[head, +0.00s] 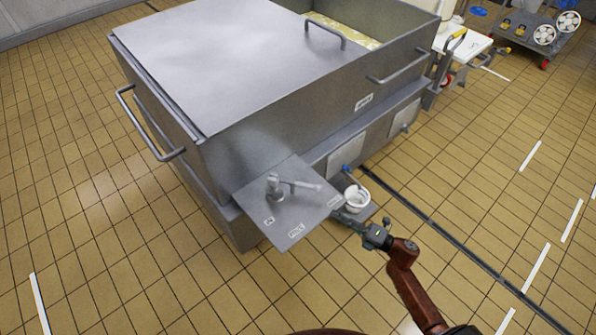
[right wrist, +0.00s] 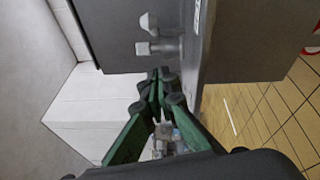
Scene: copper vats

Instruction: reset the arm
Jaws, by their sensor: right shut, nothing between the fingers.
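My right arm comes in from the lower right in the head view. My right gripper (head: 345,217) is low beside the front corner of the steel vat's side plate, near a small white cup. In the right wrist view its green fingers (right wrist: 160,76) are closed together, with nothing between them. Ahead of the fingertips are a grey knob and a pipe-like fitting (right wrist: 160,48) on a dark grey panel. My left gripper is not in view.
The large steel vat (head: 260,130) has a lid, handles and yellowish contents at the back. The white cup (head: 356,198) is close to my gripper. A trolley (head: 535,38) stands far right. Tiled floor is open at left.

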